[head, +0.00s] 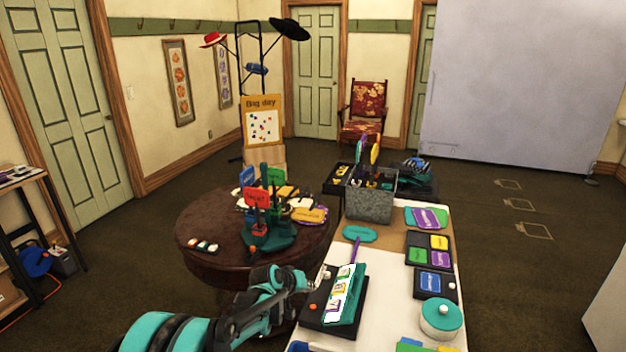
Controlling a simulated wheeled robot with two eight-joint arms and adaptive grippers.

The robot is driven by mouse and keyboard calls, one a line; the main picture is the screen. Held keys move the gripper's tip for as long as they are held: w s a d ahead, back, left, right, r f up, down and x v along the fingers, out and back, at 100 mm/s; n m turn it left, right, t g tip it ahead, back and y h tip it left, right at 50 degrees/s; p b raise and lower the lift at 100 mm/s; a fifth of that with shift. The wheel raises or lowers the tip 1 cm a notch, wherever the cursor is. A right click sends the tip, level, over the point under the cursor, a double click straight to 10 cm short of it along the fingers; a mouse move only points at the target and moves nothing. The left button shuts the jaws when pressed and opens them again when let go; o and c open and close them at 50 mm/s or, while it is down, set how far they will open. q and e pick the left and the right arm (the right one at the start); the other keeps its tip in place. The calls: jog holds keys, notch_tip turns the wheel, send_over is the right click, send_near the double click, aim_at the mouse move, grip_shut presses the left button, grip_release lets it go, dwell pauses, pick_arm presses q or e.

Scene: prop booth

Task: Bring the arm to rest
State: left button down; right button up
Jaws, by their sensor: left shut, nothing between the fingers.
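My left arm comes in from the lower left, teal and dark grey. Its left gripper (321,277) is shut and empty, beside the left edge of a black box with a teal tilted panel (354,283) on the white-topped table. The gripper is small and partly merged with the dark box edge, so I cannot tell whether it touches the box. My right gripper is not in view.
A round brown table (200,262) with colourful signs (257,196) stands left of the white table (391,326). A grey metal bin (370,205), card trays (428,248) and a teal-lidded round tub (441,318) crowd the white table. Open carpet lies at the right.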

pick_arm(q)
jog(key=s+a+r+y, duration=0.1)
jog(key=s+a+r, duration=0.4)
jog(key=s, duration=0.4)
jog(key=s+a+r+y, duration=0.1)
jog(key=s+a+r, duration=0.3)
jog(key=s+r, duration=0.35)
jog(key=s+a+f+y, duration=0.1)
jog(key=s+a, duration=0.2)
jog(key=s, duration=0.8)
jog(key=s+a+f+m+y, duration=0.1)
jog(key=s+a, duration=0.3)
jog(key=s, duration=0.7)
jog(key=shift+a+f+m+y, duration=0.3)
jog(key=shift+f+y, duration=0.3)
jog(key=shift+f, duration=0.15)
